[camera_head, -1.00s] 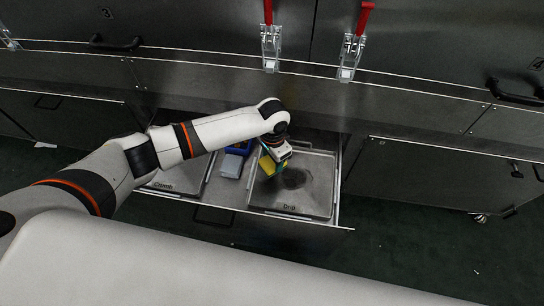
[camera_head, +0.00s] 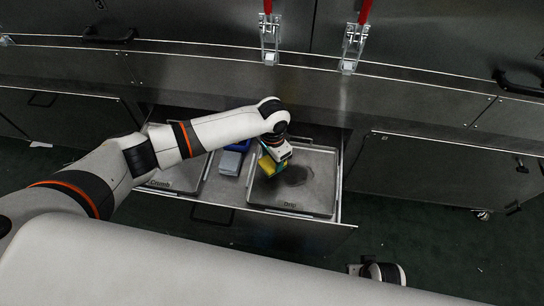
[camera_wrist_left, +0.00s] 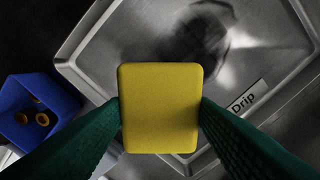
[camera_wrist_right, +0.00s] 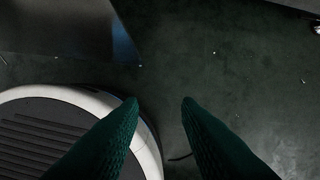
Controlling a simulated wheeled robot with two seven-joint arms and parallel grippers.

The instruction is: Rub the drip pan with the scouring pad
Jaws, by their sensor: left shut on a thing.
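The drip pan (camera_head: 312,190) is a shallow metal tray labelled "Drip" in the right part of an open drawer. A dark smudge marks its middle, and it also shows in the left wrist view (camera_wrist_left: 130,45). My left gripper (camera_head: 270,163) is shut on the yellow scouring pad (camera_wrist_left: 160,108), over the pan's left side. Whether the pad touches the pan cannot be told. My right gripper (camera_wrist_right: 160,100) is open and empty above the dark green floor. In the head view only a part of my right arm shows at the bottom right.
The crumb pan (camera_head: 183,184) lies left in the same drawer. Between the pans are a blue box (camera_head: 238,145), holding small orange-brown pieces in the left wrist view (camera_wrist_left: 38,112), and a grey block (camera_head: 231,163). Red-handled clamps (camera_head: 268,40) stand above the drawer. Floor at right is open.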

